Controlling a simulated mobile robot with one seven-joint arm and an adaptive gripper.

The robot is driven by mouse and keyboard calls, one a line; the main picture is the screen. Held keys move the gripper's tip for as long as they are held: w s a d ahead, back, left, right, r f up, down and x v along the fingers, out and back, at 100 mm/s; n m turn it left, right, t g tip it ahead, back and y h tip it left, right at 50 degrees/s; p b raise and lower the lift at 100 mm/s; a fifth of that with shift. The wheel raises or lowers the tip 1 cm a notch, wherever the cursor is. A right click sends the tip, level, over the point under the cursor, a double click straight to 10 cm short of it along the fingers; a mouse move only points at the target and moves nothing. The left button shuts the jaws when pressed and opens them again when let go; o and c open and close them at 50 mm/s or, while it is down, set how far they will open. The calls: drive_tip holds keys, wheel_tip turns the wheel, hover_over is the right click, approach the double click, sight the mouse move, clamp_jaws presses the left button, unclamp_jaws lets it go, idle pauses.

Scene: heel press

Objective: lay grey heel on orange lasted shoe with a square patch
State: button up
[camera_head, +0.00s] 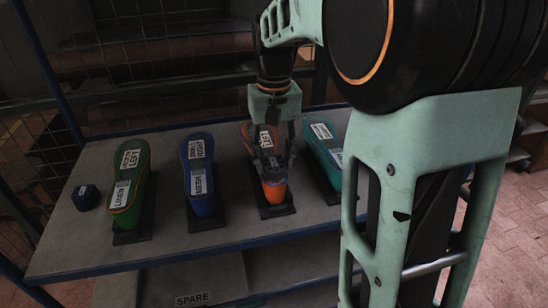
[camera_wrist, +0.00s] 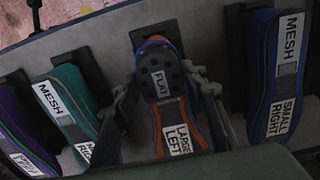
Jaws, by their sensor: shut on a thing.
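The orange lasted shoe (camera_head: 275,190) stands on a dark base, third from the left in the head view. In the wrist view the orange shoe (camera_wrist: 156,125) shows blue edging and a LARGE LEFT label. A dark grey, dotted heel (camera_wrist: 177,82) sits over its upper part there, around a FLAT label. My gripper (camera_wrist: 166,86) has one finger on each side of this heel and is shut on it. In the head view my gripper (camera_head: 273,150) hides much of the shoe. I cannot tell whether the heel touches it, and no square patch is clear.
A green shoe (camera_head: 128,190) and a blue shoe (camera_head: 201,175) stand to the left. A teal shoe (camera_head: 322,150) stands close on the right. A small navy block (camera_head: 86,197) lies at the far left of the grey table (camera_head: 70,245). A SPARE label (camera_head: 193,298) shows below.

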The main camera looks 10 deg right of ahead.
drive_tip(key=shift+f, duration=0.3)
drive_tip(key=o, duration=1.2)
drive_tip(key=shift+o, duration=0.2)
drive_tip(key=shift+r, duration=0.1)
wheel_tip(320, 180, up, 12)
drive_tip(key=shift+s, duration=0.1)
